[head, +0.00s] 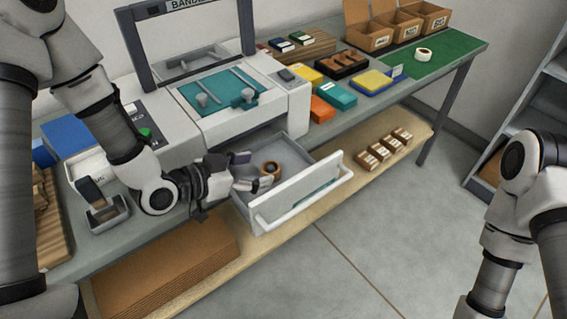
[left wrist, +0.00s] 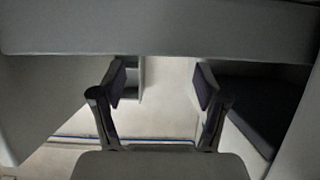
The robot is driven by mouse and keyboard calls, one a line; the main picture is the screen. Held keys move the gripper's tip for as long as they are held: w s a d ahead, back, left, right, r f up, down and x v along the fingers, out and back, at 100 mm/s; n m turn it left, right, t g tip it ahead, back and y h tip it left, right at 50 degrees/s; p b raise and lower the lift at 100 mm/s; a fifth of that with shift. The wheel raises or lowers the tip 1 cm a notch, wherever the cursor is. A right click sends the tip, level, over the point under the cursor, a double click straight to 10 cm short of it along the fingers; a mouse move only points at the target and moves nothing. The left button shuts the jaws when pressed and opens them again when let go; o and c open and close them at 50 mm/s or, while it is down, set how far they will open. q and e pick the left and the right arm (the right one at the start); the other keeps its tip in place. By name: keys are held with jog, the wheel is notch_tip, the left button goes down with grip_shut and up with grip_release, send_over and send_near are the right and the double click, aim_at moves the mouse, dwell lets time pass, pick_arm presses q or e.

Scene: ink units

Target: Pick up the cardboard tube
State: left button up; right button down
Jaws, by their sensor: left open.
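A short brown cardboard tube (head: 270,168) shows as a ring with a dark hole inside the pulled-out drawer (head: 299,196) of the grey machine. My left gripper (head: 254,170) is over the drawer, its fingers pointing toward the tube. It is open, with the tube close to its fingertips in the head view; I cannot tell whether they touch. In the left wrist view the two fingers (left wrist: 160,80) stand apart with nothing visible between them, and I cannot make out the tube there. My right arm shows at the right edge, but its gripper is out of the picture.
The large grey machine (head: 228,125) stands on the bench behind the drawer. The drawer's front panel and handle stick out past the bench edge. A lower wooden shelf (head: 335,180) holds small boxes (head: 384,147) and a cardboard stack (head: 165,268). The floor at right is clear.

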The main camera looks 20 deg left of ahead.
aim_at(270, 167)
pick_arm(q)
jog(key=x, duration=0.6)
jog(key=shift+w+f+p, duration=0.1)
jog(key=shift+f+p, duration=0.2)
jog(key=shift+p, duration=0.05)
jog(key=shift+a, duration=0.1)
jog(key=shift+c, duration=0.4)
jog(key=c, duration=0.8)
